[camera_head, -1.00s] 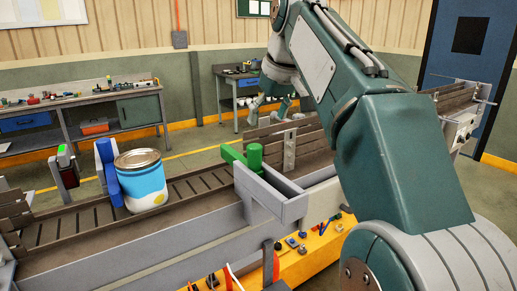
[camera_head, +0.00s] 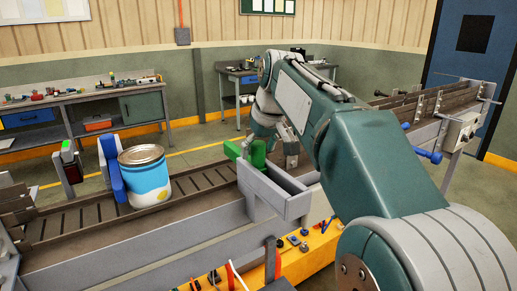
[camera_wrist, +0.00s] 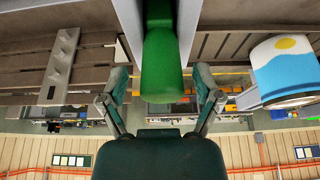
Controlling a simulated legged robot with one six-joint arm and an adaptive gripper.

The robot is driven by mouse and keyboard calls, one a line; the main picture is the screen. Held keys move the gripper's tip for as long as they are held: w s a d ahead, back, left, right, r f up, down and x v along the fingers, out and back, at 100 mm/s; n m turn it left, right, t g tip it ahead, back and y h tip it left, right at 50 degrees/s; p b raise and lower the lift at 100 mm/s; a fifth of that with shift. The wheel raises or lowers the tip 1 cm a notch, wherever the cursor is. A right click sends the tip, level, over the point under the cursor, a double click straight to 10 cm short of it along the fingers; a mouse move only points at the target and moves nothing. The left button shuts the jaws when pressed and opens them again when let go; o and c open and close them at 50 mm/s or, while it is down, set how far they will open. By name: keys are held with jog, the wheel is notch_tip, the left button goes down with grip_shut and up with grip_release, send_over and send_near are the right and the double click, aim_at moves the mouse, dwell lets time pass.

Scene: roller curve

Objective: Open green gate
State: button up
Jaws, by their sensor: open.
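The green gate (camera_head: 258,153) has a green upright handle and stands across the roller conveyor (camera_head: 200,190) by a grey bracket. My gripper (camera_head: 262,138) is at the green handle, partly hidden behind my arm. In the wrist view, which is upside down, the green handle (camera_wrist: 163,62) points between the two open fingers of my gripper (camera_wrist: 160,88). I see a gap on both sides of the handle, and neither finger appears to touch it.
A blue and white can (camera_head: 145,176) stands on the conveyor, left of the green gate, beside a blue gate (camera_head: 112,165). Another blue handle (camera_head: 428,155) shows on the far right section. A yellow tray (camera_head: 290,255) with tools lies along the near side. Workbenches stand behind.

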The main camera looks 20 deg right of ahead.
jog(key=shift+a, duration=0.25)
jog(key=shift+d, duration=0.15)
grip_shut()
jog(key=s+d, duration=0.1)
jog(key=s, duration=0.2)
jog(key=s+d, duration=0.1)
jog(key=s, duration=0.2)
jog(key=s+d, duration=0.1)
jog(key=s, duration=0.3)
jog(key=shift+s+d, duration=0.1)
jog(key=shift+d, duration=0.05)
jog(key=shift+s+d+f, duration=0.1)
jog(key=shift+s, duration=0.2)
grip_release()
jog(key=shift+s, duration=0.1)
